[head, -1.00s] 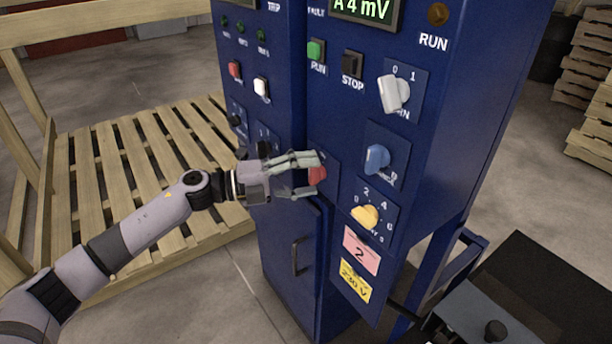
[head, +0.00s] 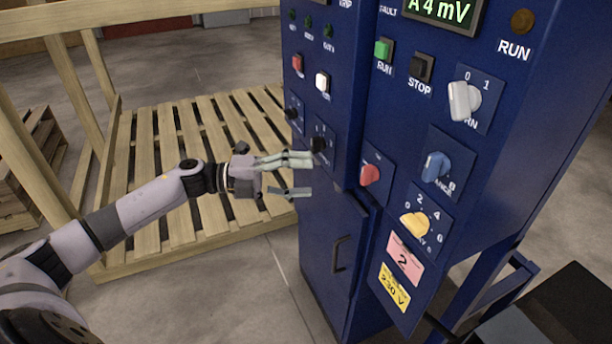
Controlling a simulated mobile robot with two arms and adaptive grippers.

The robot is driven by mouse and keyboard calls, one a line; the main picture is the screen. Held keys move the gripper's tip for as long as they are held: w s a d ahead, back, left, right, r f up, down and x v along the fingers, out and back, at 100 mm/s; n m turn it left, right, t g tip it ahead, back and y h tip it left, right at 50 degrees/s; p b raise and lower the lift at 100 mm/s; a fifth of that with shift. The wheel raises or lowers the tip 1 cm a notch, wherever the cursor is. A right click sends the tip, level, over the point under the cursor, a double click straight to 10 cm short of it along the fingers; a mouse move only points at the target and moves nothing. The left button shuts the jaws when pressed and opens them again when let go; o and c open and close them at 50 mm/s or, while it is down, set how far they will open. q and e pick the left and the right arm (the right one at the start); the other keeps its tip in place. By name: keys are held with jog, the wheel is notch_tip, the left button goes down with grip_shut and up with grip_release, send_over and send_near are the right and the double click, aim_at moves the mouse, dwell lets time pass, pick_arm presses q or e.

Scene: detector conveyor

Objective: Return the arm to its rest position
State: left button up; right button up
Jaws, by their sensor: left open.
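My left arm (head: 140,208) reaches in from the lower left. My left gripper (head: 298,175) is open and empty, its fingers apart and pointing right toward the blue control cabinet (head: 345,215). It is apart from the red knob (head: 370,174), with a clear gap between them. In the picture, the upper finger lies close to a small black knob (head: 318,144) on the cabinet's left panel; I cannot tell the depth between them. My right gripper is not in view.
The cabinet also bears a white knob (head: 462,101), a blue knob (head: 435,167) and a yellow knob (head: 414,225). A wooden pallet structure (head: 150,150) stands behind my left arm. A dark box-like surface (head: 560,310) is at the lower right. Bare floor shows at the lower middle.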

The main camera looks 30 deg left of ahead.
pick_arm(q)
jog(key=shift+w, duration=0.1)
